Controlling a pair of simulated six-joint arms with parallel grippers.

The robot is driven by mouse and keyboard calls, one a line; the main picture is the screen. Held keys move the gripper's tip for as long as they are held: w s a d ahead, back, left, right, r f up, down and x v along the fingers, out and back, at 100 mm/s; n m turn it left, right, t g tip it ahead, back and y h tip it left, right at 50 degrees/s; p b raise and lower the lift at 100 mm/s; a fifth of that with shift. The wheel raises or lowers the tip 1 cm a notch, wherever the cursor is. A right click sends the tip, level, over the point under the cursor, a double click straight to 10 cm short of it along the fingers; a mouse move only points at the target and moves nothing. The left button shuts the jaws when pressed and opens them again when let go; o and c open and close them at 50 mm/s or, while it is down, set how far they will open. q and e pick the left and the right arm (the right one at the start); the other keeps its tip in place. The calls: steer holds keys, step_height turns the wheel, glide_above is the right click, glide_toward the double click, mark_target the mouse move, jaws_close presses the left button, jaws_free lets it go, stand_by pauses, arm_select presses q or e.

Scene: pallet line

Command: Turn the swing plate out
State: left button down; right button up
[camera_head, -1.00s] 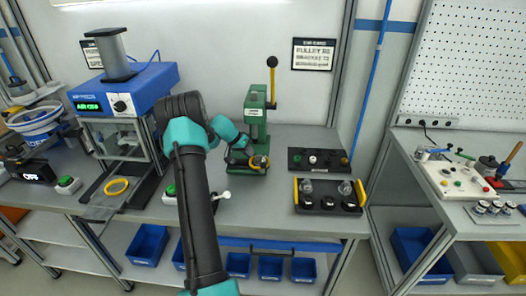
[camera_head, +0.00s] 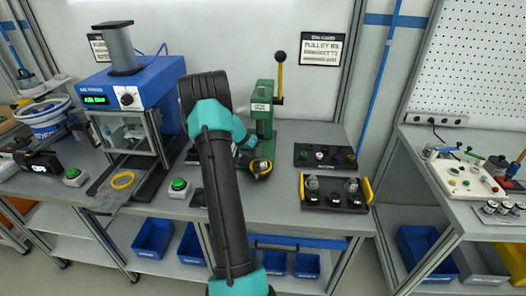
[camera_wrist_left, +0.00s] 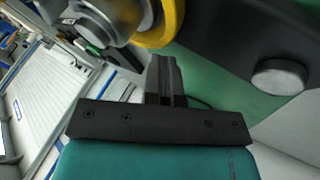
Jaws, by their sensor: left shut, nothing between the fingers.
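The green press (camera_head: 262,108) stands on the bench behind my left arm. At its foot is a dark round part with a yellow ring (camera_head: 263,165). In the left wrist view, a dark plate (camera_wrist_left: 235,30) with a silver round knob (camera_wrist_left: 280,77) lies over a green surface, probably the swing plate. The yellow ring (camera_wrist_left: 166,22) and a silver cylinder are at the upper left there. My left gripper (camera_wrist_left: 163,65) is shut and empty, its tips close to the ring and plate; I cannot tell whether they touch. In the head view the forearm hides part of the press's left side.
The blue press (camera_head: 130,92) stands left, with green buttons (camera_head: 179,186) on the bench. Black trays (camera_head: 325,157) and (camera_head: 335,203) stand to the right. Blue bins (camera_head: 153,240) are below. A second bench (camera_head: 480,215) is at the right.

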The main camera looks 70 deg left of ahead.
mark_target(254, 161)
arm_select(q)
steer(key=shift+s+d, duration=0.4)
steer(key=shift+d, duration=0.35)
steer(key=shift+s+d, duration=0.5)
steer(key=shift+d, duration=0.1)
steer(key=shift+s+d, duration=0.1)
steer(key=shift+s, duration=0.05)
steer(key=shift+r, duration=0.1)
steer(key=v, duration=1.7)
steer(key=shift+s, duration=0.1)
